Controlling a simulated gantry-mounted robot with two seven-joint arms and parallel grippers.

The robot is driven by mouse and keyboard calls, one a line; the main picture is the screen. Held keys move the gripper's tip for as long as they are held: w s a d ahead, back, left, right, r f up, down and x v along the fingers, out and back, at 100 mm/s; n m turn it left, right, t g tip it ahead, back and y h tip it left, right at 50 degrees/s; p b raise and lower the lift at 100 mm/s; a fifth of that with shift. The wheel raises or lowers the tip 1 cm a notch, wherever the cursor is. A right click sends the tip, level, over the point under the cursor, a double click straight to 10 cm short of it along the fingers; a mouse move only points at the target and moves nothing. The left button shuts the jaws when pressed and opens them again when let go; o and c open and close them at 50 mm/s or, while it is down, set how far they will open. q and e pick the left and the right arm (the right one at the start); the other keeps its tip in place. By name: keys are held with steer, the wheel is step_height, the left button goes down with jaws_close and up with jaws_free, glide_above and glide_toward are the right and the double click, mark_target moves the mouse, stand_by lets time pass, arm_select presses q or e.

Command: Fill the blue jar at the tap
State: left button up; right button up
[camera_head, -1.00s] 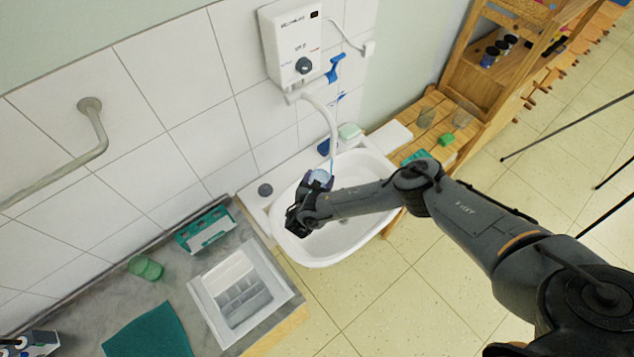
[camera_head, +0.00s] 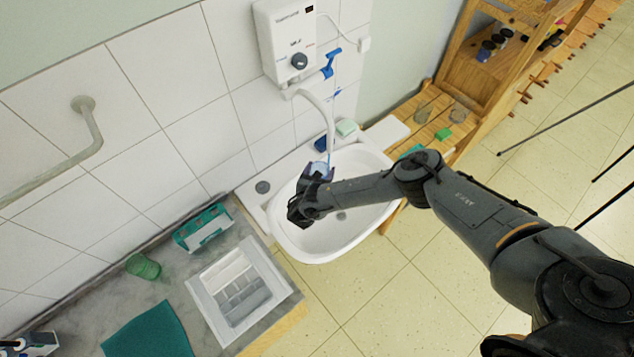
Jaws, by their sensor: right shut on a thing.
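The blue jar (camera_head: 319,168) is over the white sink basin (camera_head: 357,218), partly hidden by my right gripper (camera_head: 314,178). My right gripper is shut on the jar and holds it under the tap (camera_head: 329,122). A thin bluish stream runs down from the spout to the jar. The water level inside is too small to tell. My left gripper is out of view.
A counter at left carries a grey-white tray (camera_head: 238,290), a teal box (camera_head: 203,229), a green glass (camera_head: 143,266) and a teal cloth (camera_head: 150,333). A wooden bench (camera_head: 424,118) stands right of the sink. Tiled wall lies close behind.

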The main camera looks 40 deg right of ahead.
steer(key=shift+w+d+b, duration=0.2)
steer(key=shift+w+d, duration=0.1)
steer(key=shift+d, duration=0.6)
steer(key=shift+w+d+b, duration=0.2)
steer(key=shift+w+d, duration=0.05)
steer(key=shift+d, duration=0.65)
steer(key=shift+w+d+b, duration=0.2)
steer(key=shift+w+d, duration=0.1)
steer(key=shift+d, duration=0.6)
stand_by(5.3)
